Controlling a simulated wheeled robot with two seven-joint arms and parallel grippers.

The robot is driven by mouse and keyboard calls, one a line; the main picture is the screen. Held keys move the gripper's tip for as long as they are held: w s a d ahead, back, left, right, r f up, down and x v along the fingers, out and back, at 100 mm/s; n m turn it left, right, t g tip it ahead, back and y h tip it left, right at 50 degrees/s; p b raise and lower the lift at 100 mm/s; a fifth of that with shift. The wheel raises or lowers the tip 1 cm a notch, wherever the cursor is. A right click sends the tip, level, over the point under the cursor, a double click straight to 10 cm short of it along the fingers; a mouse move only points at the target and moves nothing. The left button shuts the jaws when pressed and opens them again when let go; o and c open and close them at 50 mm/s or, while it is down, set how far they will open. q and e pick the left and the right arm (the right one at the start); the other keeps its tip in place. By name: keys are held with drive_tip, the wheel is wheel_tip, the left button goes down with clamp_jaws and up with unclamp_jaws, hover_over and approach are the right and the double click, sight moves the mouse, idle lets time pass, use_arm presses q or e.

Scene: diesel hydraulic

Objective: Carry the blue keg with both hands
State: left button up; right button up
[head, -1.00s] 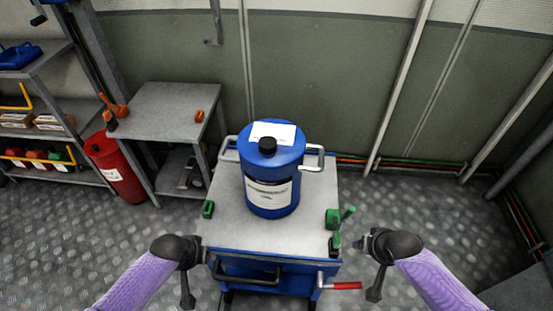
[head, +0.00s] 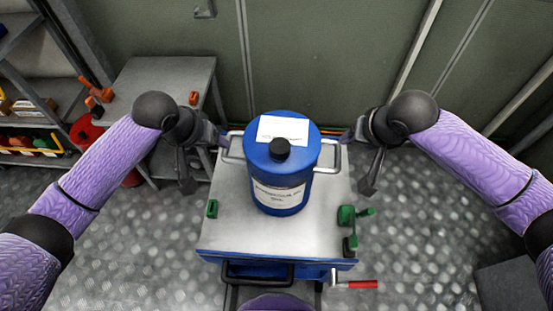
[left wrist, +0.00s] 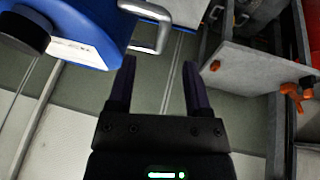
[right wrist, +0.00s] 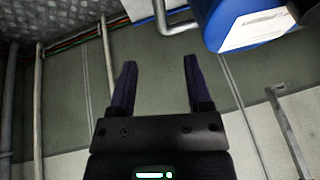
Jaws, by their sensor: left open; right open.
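The blue keg (head: 262,170) stands upright on the grey top of a blue cart (head: 230,235). It has a black cap, a white sheet on its top, a white label on its front and a metal handle on each side. My left gripper (head: 218,140) is open beside the left handle (head: 233,148). In the left wrist view the handle (left wrist: 150,12) lies just beyond the open fingers (left wrist: 158,85). My right gripper (head: 352,137) is open beside the right handle (head: 328,160). In the right wrist view the handle (right wrist: 170,22) is ahead of the open fingers (right wrist: 157,85). Neither gripper touches the keg visibly.
Green items (head: 350,216) sit on the cart's right edge and a small green one (head: 212,208) on its left. A red lever (head: 360,284) sticks out at the front right. A grey table (head: 160,85) and shelves stand at left. A wall is behind.

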sight(224, 151)
use_arm(q)
drive_tip(key=x, duration=1.1)
drive_tip(key=shift+a, duration=0.2)
use_arm(e)
drive_tip(key=x, duration=1.1)
drive_tip(key=shift+w, duration=0.2)
use_arm(q)
clamp_jaws()
use_arm(e)
clamp_jaws()
